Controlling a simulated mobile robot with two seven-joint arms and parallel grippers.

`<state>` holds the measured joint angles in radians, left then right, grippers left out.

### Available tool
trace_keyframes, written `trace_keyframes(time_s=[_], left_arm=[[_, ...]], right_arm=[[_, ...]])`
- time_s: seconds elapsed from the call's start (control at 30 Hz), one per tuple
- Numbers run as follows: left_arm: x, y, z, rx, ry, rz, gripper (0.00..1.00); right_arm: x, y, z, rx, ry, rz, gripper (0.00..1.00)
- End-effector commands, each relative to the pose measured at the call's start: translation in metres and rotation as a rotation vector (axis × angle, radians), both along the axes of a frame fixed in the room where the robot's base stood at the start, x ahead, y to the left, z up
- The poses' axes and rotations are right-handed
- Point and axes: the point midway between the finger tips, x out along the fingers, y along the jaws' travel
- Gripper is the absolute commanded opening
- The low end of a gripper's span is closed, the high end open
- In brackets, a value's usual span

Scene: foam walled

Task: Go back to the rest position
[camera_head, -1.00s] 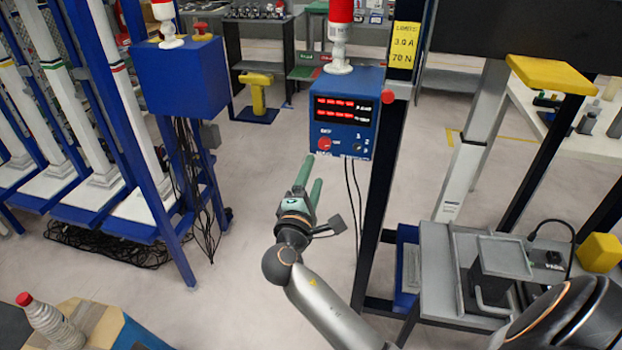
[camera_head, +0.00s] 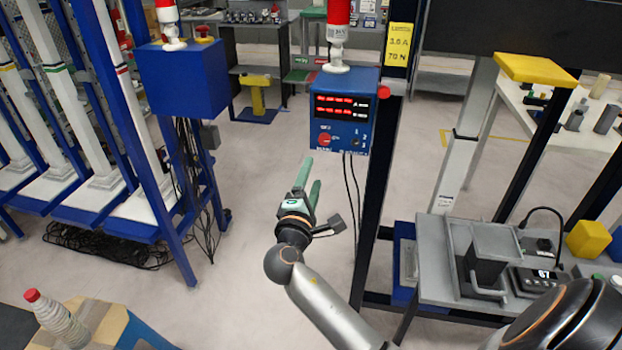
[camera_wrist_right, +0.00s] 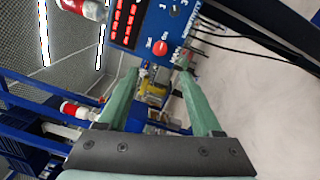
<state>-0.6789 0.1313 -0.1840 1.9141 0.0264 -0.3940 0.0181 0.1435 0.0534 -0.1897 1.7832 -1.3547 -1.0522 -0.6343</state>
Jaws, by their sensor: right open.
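My right gripper (camera_head: 309,174) has green fingers and is held up in front of the blue control box (camera_head: 343,113), a little below and left of it. The fingers stand apart with nothing between them. The right wrist view also shows the right gripper (camera_wrist_right: 160,78), open and empty, with the control box (camera_wrist_right: 150,25) beyond its fingertips. The box carries red lit digits and a red knob. My left gripper does not show in either view.
A dark post (camera_head: 380,190) with hanging cables stands right of the gripper. A grey bench (camera_head: 440,285) with a device is at the lower right. A blue frame with white columns (camera_head: 145,150) stands at the left. A stacked cone (camera_head: 58,318) is at the lower left. Open floor lies between.

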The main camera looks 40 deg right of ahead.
Motion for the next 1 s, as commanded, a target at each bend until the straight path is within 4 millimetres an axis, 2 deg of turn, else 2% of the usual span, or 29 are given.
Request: trace_keyframes(time_s=[0.27, 0.37, 0.47, 0.57, 0.6, 0.7, 0.8, 0.9, 1.0], left_arm=[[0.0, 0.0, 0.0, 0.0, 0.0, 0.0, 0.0], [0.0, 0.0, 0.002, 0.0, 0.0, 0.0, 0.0], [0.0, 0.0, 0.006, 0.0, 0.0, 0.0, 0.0], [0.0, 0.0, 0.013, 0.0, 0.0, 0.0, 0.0], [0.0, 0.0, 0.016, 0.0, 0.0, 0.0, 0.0], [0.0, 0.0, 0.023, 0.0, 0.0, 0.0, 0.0], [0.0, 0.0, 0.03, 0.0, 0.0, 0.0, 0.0], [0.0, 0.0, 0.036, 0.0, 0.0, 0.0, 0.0], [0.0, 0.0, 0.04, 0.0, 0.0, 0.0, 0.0]], right_arm=[[0.0, 0.0, 0.0, 0.001, 0.001, 0.001, 0.67], [-0.001, 0.003, -0.011, 0.034, 0.011, 0.024, 0.67], [-0.006, 0.013, -0.046, 0.145, 0.041, 0.097, 0.67], [-0.022, 0.034, -0.101, 0.358, 0.081, 0.201, 0.67], [-0.033, 0.045, -0.125, 0.464, 0.095, 0.238, 0.67], [-0.068, 0.075, -0.177, 0.754, 0.118, 0.303, 0.67], [-0.112, 0.107, -0.216, 1.054, 0.121, 0.317, 0.67], [-0.156, 0.135, -0.238, 1.341, 0.101, 0.282, 0.67], [-0.194, 0.155, -0.249, 1.578, 0.066, 0.216, 0.67]])
